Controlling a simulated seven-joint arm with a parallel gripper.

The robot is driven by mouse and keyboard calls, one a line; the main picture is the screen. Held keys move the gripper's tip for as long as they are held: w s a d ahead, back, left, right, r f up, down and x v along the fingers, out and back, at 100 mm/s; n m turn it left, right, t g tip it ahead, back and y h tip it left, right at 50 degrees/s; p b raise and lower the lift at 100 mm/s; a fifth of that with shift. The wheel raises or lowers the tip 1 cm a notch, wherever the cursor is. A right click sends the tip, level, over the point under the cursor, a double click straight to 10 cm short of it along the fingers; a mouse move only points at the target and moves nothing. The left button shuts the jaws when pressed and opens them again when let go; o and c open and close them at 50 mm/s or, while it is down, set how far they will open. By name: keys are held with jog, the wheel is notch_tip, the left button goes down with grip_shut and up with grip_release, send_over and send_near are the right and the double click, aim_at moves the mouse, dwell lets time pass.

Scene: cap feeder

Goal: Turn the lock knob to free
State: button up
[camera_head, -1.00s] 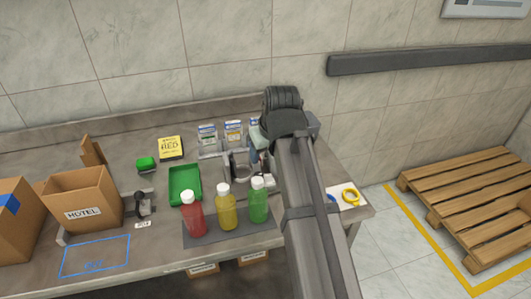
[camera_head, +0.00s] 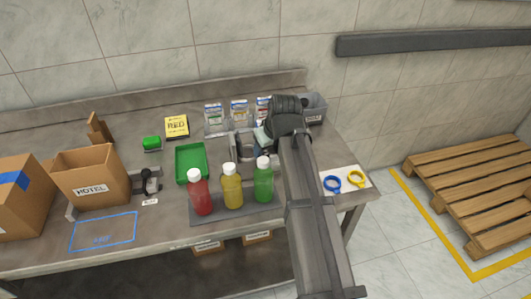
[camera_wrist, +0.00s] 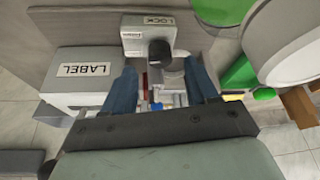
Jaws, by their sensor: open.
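In the wrist view a grey block marked LOCK (camera_wrist: 148,30) carries a dark round knob (camera_wrist: 160,53). My gripper (camera_wrist: 162,80) is open, with its two blue fingers apart on either side below the knob. Nothing is visibly held between them. The knob's marking and the exact fingertip contact cannot be made out. In the head view my gripper (camera_head: 262,134) is over the back of the table, and my arm hides much of the grey feeder (camera_head: 243,147). The knob cannot be made out there.
A grey LABEL box (camera_wrist: 85,78) is left of the fingers. Red (camera_head: 199,195), yellow (camera_head: 232,190) and green (camera_head: 264,183) bottles stand on a dark mat in front of the feeder. A green tray (camera_head: 191,165) is left of it. A grey bin (camera_head: 316,109) stands behind my arm.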

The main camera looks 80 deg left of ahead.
aim_at(265, 153)
jog(key=shift+x, duration=1.7)
